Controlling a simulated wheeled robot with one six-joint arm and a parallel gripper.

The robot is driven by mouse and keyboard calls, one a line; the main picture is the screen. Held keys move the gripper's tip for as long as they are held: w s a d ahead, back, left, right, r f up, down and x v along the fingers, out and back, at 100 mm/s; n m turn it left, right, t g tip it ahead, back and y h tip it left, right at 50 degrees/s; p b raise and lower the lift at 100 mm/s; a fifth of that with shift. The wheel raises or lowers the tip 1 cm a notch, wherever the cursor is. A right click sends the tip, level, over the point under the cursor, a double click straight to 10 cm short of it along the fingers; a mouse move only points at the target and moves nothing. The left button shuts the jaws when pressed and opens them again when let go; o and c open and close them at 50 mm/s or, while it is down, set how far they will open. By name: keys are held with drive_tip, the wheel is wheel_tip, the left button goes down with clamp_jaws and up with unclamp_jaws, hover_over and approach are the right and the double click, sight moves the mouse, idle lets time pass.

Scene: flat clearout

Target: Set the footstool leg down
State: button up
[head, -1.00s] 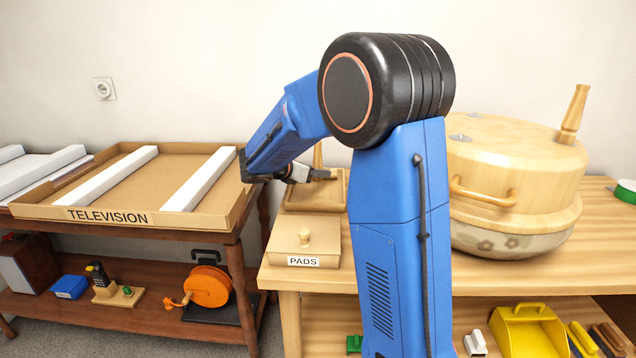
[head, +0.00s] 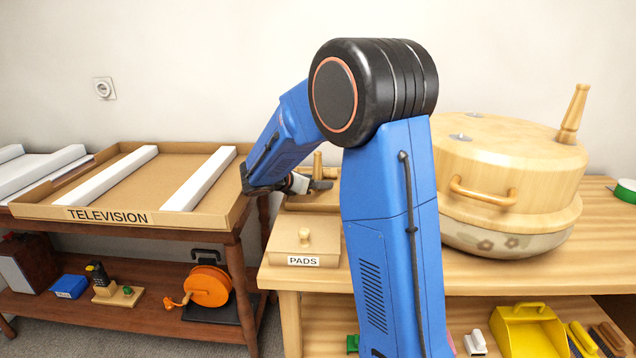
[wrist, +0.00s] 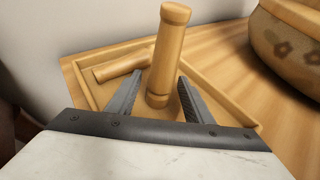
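A turned wooden footstool leg (wrist: 168,50) stands upright in a shallow wooden tray (wrist: 222,66) in the wrist view. It also shows in the head view (head: 317,163), partly behind my gripper. My gripper (wrist: 160,76) is open, with one finger on each side of the leg and a visible gap to both. A second leg (wrist: 118,65) lies on its side in the tray, left of the upright one. The upturned round footstool (head: 505,150) stands at the right of the bench, with one leg (head: 574,115) upright on it.
A lidded wooden box marked PADS (head: 303,242) stands just in front of the tray. A cardboard tray marked TELEVISION (head: 180,217) lies on the left table. A green tape roll (head: 626,190) lies at the far right. The wall is close behind the tray.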

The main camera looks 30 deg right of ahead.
drive_tip(key=shift+r, duration=0.2)
drive_tip(key=v, duration=1)
drive_tip(key=shift+s+a+r, duration=0.1)
drive_tip(key=shift+a+r, duration=0.1)
drive_tip(key=shift+a, duration=0.15)
drive_tip(key=shift+s+a+r, duration=0.2)
drive_tip(key=shift+a, duration=0.3)
